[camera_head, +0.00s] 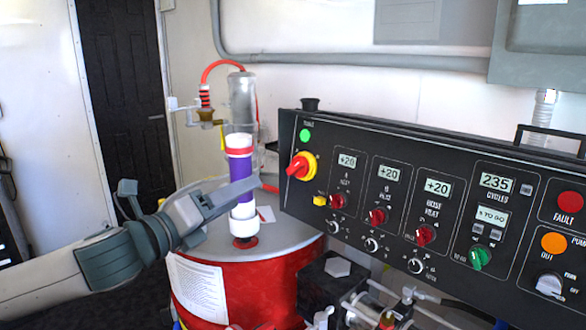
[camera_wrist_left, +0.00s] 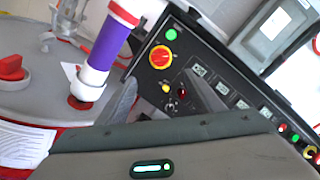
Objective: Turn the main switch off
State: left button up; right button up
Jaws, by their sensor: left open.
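The main switch (camera_head: 301,166) is a red rotary handle on a round yellow plate at the left end of the black control panel. A green lamp sits just above it. In the wrist view the switch (camera_wrist_left: 161,56) lies ahead, beyond and between the finger ends. My left gripper (camera_head: 250,186) is to the left of the switch, in front of the purple and white cylinder, apart from the switch. In the wrist view my left gripper (camera_wrist_left: 162,88) shows two spread fingers with nothing between them. My right gripper is in neither view.
The purple and white cylinder (camera_head: 239,177) stands on a red drum (camera_head: 250,278) behind and below my left gripper. The black panel (camera_head: 400,150) carries displays, red knobs and a green knob. A small yellow button (camera_head: 320,201) sits just below the switch. Fittings crowd below the panel.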

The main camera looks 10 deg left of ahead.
aim_at(293, 167)
pick_arm(q)
jog(key=shift+s, duration=0.15)
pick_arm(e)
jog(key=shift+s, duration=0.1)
pick_arm(q)
jog(key=p+x, duration=0.3)
jog(key=x, duration=1.4)
jog(key=shift+w+d, duration=0.15)
jog(key=shift+w, duration=0.1)
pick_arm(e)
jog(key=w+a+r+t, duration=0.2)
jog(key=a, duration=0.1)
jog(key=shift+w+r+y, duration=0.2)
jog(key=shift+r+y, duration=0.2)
pick_arm(q)
jog(key=c, duration=1)
